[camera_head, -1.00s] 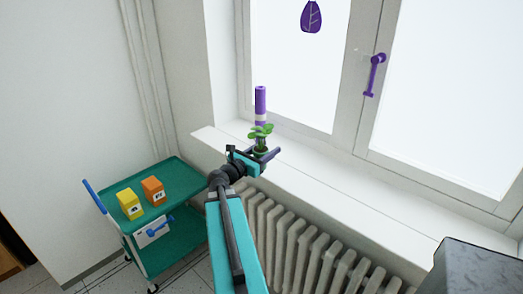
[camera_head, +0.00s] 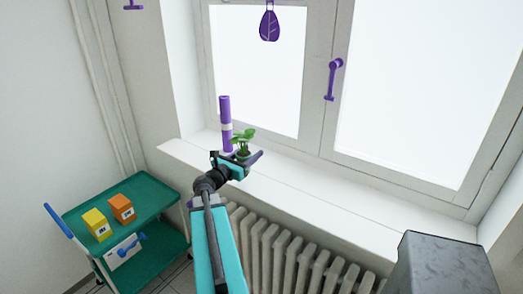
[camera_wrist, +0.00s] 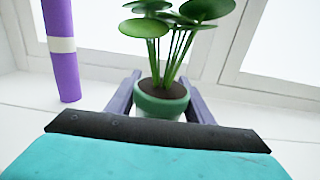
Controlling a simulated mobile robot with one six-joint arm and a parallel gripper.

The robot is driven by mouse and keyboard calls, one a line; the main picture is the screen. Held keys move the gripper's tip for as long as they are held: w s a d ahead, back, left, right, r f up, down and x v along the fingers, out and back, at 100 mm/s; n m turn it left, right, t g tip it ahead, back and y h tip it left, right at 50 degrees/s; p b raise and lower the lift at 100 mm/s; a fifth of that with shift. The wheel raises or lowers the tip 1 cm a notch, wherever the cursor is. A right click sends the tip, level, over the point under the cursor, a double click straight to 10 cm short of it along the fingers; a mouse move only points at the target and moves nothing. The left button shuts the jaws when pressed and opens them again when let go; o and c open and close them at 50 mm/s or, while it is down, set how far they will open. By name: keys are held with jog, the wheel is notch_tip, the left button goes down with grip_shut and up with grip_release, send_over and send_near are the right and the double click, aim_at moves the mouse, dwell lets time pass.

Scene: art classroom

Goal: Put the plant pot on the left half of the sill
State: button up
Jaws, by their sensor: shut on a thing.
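The plant (camera_head: 243,139) stands upright over the left part of the white sill (camera_head: 330,205). I cannot tell whether the pot's base touches the sill, as my gripper hides it. A purple roll with a pale band (camera_head: 225,125) stands on the sill just left of the plant.
A green trolley (camera_head: 148,190) at lower left carries a yellow box (camera_head: 96,224) and an orange box (camera_head: 122,209). A radiator (camera_head: 285,250) is below the sill. A grey metal block (camera_head: 440,262) stands at lower right. The sill's middle and right are clear.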

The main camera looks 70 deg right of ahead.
jog(key=f+p+x, duration=0.1)
jog(key=p+x, duration=0.2)
jog(key=x, duration=0.8)
jog(key=shift+d, duration=0.2)
jog(key=shift+d, duration=0.1)
jog(key=shift+s+d+f+p, duration=0.1)
jog(key=shift+d+f+p, duration=0.2)
jog(key=shift+f+p, duration=0.5)
jog(key=shift+s+d+f+p, duration=0.1)
jog(key=shift+d+f+p, duration=0.15)
jog(key=shift+f+p, duration=0.5)
jog(key=shift+f+b, duration=0.4)
jog(key=shift+b, duration=0.05)
jog(key=o, duration=1.3)
jog(key=shift+r, duration=0.2)
jog(key=b+v, duration=0.3)
jog(key=v, duration=0.8)
jog(key=shift+w+a+f+b, duration=0.1)
jog(key=shift+a+b, duration=0.15)
jog(key=shift+b, duration=0.1)
jog(key=shift+w+a, duration=0.1)
jog(key=shift+a, duration=0.15)
